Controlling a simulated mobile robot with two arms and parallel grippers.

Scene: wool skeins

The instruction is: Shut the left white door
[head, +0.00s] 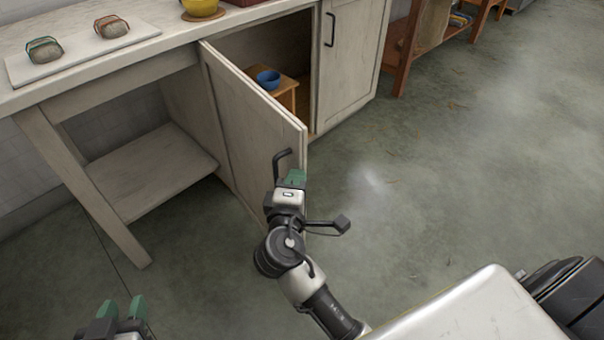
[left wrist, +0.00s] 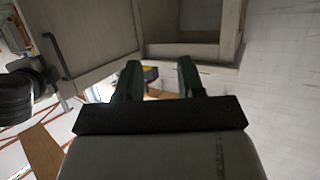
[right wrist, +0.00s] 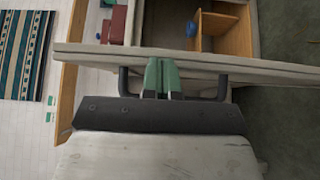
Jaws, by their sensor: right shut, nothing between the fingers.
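The left white door (head: 255,125) stands ajar in the head view, swung out from the cabinet, its dark bar handle (head: 281,160) on its outer face. My right gripper (head: 293,180) is at that face, close to the handle and near the free edge. In the right wrist view, its green fingers (right wrist: 162,78) are together between the ends of the handle (right wrist: 125,82), against or very near the door (right wrist: 90,55); contact is unclear. My left gripper (head: 122,308) is low at the left, away from the door. Its fingers are apart and empty in the left wrist view (left wrist: 158,80).
A blue bowl (head: 268,80) sits on a small wooden stand inside the cabinet. The right white door (head: 345,50) is shut. An open shelf (head: 150,175) and a slanted leg (head: 95,195) are left of the open door. The floor (head: 450,180) to the right is clear.

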